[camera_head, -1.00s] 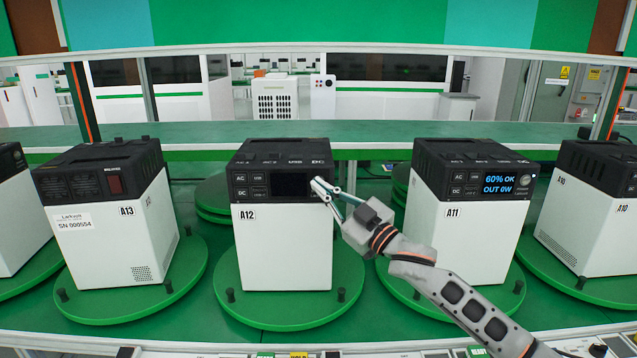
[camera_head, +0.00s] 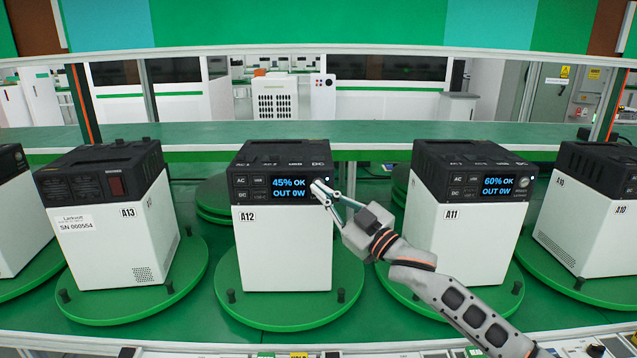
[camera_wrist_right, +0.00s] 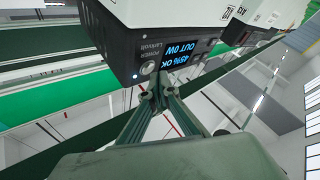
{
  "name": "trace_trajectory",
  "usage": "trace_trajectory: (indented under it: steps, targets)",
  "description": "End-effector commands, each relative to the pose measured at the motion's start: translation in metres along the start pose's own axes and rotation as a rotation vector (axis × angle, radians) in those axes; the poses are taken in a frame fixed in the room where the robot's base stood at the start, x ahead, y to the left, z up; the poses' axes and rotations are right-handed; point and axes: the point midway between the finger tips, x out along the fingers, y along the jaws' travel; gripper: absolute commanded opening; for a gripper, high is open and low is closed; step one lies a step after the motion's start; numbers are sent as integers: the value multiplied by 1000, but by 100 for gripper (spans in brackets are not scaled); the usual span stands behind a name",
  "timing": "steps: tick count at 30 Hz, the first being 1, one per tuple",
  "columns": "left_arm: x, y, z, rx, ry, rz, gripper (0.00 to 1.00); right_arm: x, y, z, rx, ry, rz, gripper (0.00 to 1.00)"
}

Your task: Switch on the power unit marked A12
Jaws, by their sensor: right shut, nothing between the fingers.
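The power unit marked A12 (camera_head: 285,245) is a white box with a black top, upright on a green turntable in the middle of the head view. Its display (camera_head: 290,187) is lit in blue and reads 45% OK, OUT 0W. My right gripper (camera_head: 320,187) is shut and empty, its fingertips at the right end of the front panel, over the power button. In the right wrist view the round power button (camera_wrist_right: 148,68) shows beside the lit display (camera_wrist_right: 180,60), and the closed fingertips (camera_wrist_right: 160,90) are just beside it. Whether they touch the panel is unclear. My left gripper is not in view.
Unit A11 (camera_head: 455,235) stands to the right with its display lit, 60% OK. Unit A13 (camera_head: 110,245) stands to the left, its back with a red switch facing me. Unit A10 (camera_head: 590,235) is at the far right. Short black posts (camera_head: 341,295) stand on the turntable rims.

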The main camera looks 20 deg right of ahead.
Motion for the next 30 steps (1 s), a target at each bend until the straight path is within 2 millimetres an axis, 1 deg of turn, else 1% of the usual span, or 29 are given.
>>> trace_trajectory:
  steps: [13, 24, 30]
  targets:
    - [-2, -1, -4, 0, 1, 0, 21, -4, -4, -3, 2, 0, -1, 0]
    - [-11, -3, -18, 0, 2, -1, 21, -27, -20, -21, 3, 0, -1, 0]
    - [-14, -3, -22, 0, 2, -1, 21, -36, -26, -26, 2, -1, 0, 0]
